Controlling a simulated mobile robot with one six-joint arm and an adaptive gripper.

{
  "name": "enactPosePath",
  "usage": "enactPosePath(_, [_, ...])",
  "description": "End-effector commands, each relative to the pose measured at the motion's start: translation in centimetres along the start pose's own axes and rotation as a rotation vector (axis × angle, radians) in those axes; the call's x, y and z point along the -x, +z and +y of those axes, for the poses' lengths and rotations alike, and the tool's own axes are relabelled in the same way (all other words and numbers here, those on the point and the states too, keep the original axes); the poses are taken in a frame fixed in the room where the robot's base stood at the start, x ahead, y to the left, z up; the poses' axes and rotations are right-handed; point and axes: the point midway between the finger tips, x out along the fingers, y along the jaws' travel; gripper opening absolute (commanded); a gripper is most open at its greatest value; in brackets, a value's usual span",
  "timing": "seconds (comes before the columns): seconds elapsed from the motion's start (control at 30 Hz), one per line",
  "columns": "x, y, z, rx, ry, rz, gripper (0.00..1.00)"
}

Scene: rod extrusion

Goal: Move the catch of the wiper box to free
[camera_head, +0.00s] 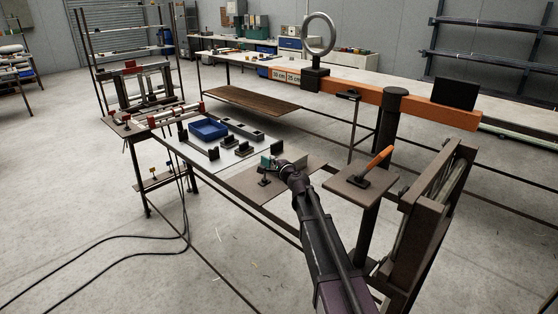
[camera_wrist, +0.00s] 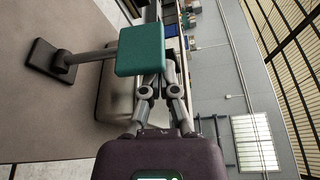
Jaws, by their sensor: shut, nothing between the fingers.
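A teal square plate (camera_wrist: 140,50) on a grey stem with a dark foot (camera_wrist: 42,66) fills the upper left of the wrist view. It looks like the catch, though no label shows. In the head view the teal plate (camera_head: 266,161) stands at the table's near end, by the gripper's tip. My gripper (camera_wrist: 160,82) is shut with nothing held. Its fingers reach up close behind the plate, which hides part of the tips. I cannot tell whether they touch it. In the head view my gripper (camera_head: 284,167) is small. I cannot make out the wiper box for certain.
A blue bin (camera_head: 208,130) and several dark fixtures (camera_head: 243,149) stand farther along the table. An orange-handled lever (camera_head: 380,158) stands on a small plate to the right. An orange beam (camera_head: 350,88) crosses behind.

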Motion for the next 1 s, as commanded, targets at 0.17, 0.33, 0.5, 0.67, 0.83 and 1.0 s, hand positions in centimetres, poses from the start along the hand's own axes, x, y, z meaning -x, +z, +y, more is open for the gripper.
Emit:
enactPosePath(0.17, [0.5,2.4,0.3,0.000,0.002,-0.010,0.00])
enactPosePath(0.33, [0.8,4.0,0.9,0.000,0.003,-0.013,0.00])
enactPosePath(0.5, [1.1,5.2,1.5,0.001,0.004,-0.015,0.00])
enactPosePath(0.67, [1.4,5.9,1.9,0.000,0.004,-0.014,0.00])
enactPosePath(0.83, [1.5,6.3,2.1,0.000,0.006,-0.016,0.00])
enactPosePath(1.0, [1.6,6.7,2.3,0.001,0.008,-0.021,0.00])
